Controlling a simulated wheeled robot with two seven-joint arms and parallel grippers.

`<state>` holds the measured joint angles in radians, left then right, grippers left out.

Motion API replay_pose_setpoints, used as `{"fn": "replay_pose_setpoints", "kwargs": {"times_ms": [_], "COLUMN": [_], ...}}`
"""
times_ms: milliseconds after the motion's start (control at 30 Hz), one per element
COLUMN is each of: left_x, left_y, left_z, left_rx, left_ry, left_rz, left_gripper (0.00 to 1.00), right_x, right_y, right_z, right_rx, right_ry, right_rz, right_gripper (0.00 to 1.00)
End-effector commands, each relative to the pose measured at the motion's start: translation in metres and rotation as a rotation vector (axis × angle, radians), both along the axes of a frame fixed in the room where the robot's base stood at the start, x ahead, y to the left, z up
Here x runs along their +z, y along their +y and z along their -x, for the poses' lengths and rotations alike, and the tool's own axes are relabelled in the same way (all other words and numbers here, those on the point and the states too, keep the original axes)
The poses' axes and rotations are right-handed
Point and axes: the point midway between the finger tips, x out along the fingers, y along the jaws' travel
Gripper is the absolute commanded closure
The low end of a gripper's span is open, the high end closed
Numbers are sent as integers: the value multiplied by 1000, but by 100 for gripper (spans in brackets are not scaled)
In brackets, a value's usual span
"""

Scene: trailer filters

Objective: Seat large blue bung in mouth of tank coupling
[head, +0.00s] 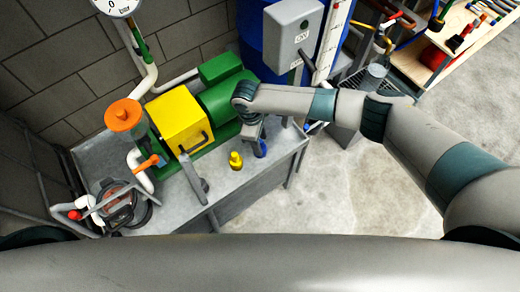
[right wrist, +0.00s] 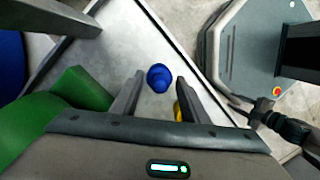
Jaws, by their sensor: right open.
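The large blue bung (head: 261,149) stands on the grey bench near its right edge. In the right wrist view the blue bung (right wrist: 159,77) lies in line with the gap between the fingers. My right gripper (head: 256,138) is open and points down over the bung; its fingertips (right wrist: 159,84) are apart on either side of it in the wrist view. I cannot tell how far above it they are. I cannot make out the tank coupling's mouth for certain. My left gripper is not clearly seen.
A yellow bung (head: 236,160) stands left of the blue one. A green pump (head: 228,97) with a yellow guard (head: 178,121) is behind. The blue tank (head: 255,25) and a grey control box (head: 292,26) stand farther back. Bare bench top (head: 222,181) lies in front.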

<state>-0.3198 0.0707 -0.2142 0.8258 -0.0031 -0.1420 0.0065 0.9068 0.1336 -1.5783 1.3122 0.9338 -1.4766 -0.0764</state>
Motion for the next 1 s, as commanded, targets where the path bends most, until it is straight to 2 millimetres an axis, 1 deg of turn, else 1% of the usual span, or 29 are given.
{"fn": "replay_pose_setpoints", "kwargs": {"times_ms": [133, 500, 533, 567, 600, 700, 1000], "left_x": [1, 1, 1, 0, 0, 0, 0], "left_y": [-1, -1, -1, -1, -1, -1, -1], "left_z": [-2, -1, -1, -1, -1, -1, 0], "left_rx": [0, 0, 0, 0, 0, 0, 0], "left_ry": [-7, -5, -5, -5, -4, -4, -3], "left_rz": [2, 2, 2, 2, 2, 2, 2], "left_gripper": [63, 63, 63, 63, 63, 63, 63], "right_x": [0, 0, 0, -1, -1, -1, 0], "right_y": [0, 0, 0, 0, 0, 0, 0], "right_z": [0, 0, 0, 0, 0, 0, 0], "right_rx": [0, 0, 0, 0, 0, 0, 0], "right_ry": [0, 0, 0, 0, 0, 0, 0], "right_rz": [0, 0, 0, 0, 0, 0, 0], "right_gripper": [59, 59, 62, 69, 78, 100, 100]}}
